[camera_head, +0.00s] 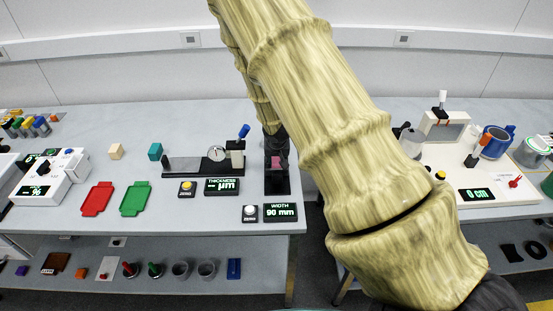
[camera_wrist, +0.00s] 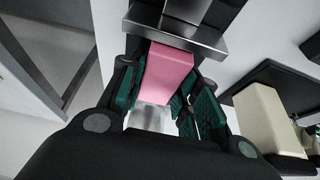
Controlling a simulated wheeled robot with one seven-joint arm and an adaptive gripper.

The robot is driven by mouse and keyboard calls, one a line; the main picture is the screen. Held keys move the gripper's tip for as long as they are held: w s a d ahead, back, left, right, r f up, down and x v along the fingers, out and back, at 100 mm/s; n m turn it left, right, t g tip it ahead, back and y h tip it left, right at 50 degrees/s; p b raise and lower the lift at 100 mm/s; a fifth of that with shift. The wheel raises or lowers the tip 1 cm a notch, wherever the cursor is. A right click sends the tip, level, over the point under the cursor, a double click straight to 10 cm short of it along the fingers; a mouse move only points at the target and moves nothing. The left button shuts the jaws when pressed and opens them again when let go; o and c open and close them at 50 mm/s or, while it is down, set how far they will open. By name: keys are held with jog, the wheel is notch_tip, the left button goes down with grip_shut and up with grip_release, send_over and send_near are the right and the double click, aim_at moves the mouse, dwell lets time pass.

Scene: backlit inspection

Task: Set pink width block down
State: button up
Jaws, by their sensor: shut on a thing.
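The pink width block (camera_wrist: 167,72) is between the green-padded fingers of my gripper (camera_wrist: 160,95) in the wrist view, and my gripper is shut on it. The far end of the block is close to a dark metal bar (camera_wrist: 175,35); I cannot tell if they touch. In the head view a small part of the pink block (camera_head: 275,162) shows at the width gauge (camera_head: 277,185), below my dark gripper (camera_head: 275,145). The width display (camera_head: 280,212) reads 90 mm. My arm hides part of the bench to the right.
Left of the gauge stand the thickness gauge (camera_head: 205,163) and its display (camera_head: 222,186). Red (camera_head: 98,199) and green (camera_head: 135,199) trays lie farther left, with a beige block (camera_head: 115,151) and a teal block (camera_head: 155,152) behind. The bench ends just right of the width gauge.

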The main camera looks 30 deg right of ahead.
jog(key=o, duration=1.2)
jog(key=shift+f, duration=0.15)
jog(key=shift+c, duration=0.2)
jog(key=shift+r, duration=0.3)
jog(key=b+v, duration=0.2)
jog(key=v, duration=0.9)
jog(key=shift+r, duration=0.4)
jog(key=shift+s+a, duration=0.1)
